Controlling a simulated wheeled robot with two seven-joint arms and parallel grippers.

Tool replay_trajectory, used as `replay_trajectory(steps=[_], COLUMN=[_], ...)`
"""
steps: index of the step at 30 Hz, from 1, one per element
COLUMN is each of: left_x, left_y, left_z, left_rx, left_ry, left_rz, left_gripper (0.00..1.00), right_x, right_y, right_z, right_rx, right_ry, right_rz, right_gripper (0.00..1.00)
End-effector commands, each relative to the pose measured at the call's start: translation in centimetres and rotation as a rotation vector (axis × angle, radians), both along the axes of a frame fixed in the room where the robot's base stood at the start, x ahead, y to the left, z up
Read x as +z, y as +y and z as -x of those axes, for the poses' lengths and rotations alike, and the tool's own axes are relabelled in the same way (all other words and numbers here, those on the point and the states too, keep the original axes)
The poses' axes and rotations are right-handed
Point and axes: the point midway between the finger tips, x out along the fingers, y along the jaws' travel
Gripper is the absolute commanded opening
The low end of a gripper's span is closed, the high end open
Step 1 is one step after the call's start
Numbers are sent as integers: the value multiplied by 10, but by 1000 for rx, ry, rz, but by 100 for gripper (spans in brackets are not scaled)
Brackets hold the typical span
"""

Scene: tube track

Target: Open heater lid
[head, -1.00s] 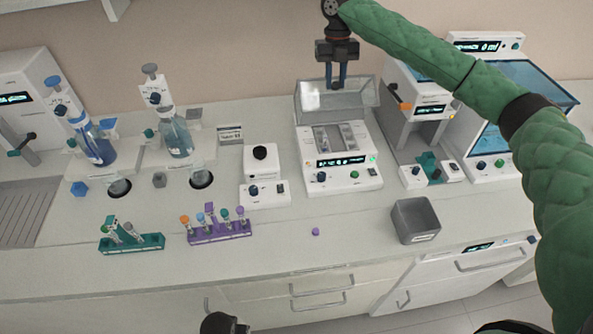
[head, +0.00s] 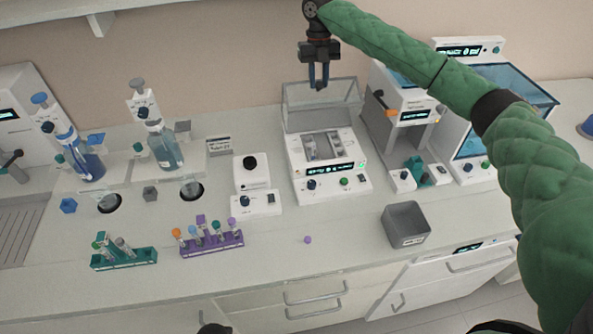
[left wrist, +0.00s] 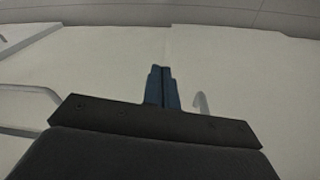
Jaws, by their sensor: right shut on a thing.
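The exact contact is small and hard to see. My left gripper (left wrist: 162,72) shows in the left wrist view with its fingers together and empty, low before the cabinet fronts.
A white machine (head: 402,115) stands right of the heater, and a small white device (head: 252,175) left of it. A grey bin (head: 406,225), a purple tube rack (head: 210,243) and a green rack (head: 124,258) are in front. A purple cap (head: 307,240) lies on clear counter.

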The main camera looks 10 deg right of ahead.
Motion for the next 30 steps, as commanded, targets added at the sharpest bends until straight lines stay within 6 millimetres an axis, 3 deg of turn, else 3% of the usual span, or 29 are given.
replay_trajectory(steps=[19,30], left_x=[4,4], left_y=[0,0], left_z=[0,0], left_rx=[0,0], left_ry=[0,0], left_rz=[0,0], left_gripper=[0,0], right_x=[-1,0], right_y=[1,1], right_z=[-35,-39], right_rx=[-1,-1], right_ry=[1,0], right_rz=[0,0], right_gripper=[11,11])
